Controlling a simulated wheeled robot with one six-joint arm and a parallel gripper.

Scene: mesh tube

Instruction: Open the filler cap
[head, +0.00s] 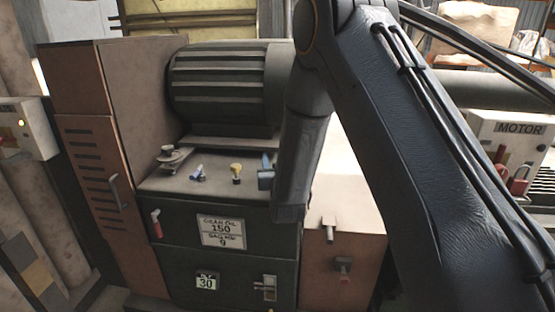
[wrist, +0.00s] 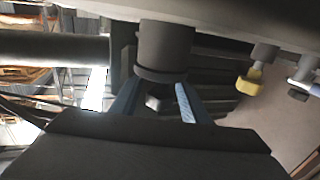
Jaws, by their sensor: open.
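A dark, round neck (wrist: 165,45) with a wider collar and a small grey hex-shaped end (wrist: 155,102) shows in the wrist view. It looks like the filler cap, but no label confirms this. My gripper (wrist: 155,105) is open, its two blue fingers on either side of the hex end. I cannot tell whether they touch it. In the head view my gripper (head: 266,173) is at the right of the dark gearbox top (head: 215,188), and my arm hides the neck.
A yellow-topped fitting (head: 236,171), a blue-handled fitting (head: 198,173) and a grey capped fitting (head: 172,157) stand left of my gripper. A ribbed motor (head: 222,85) rises behind. A brown cabinet (head: 90,180) is at the left. A red handle (head: 155,222) hangs on the gearbox front.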

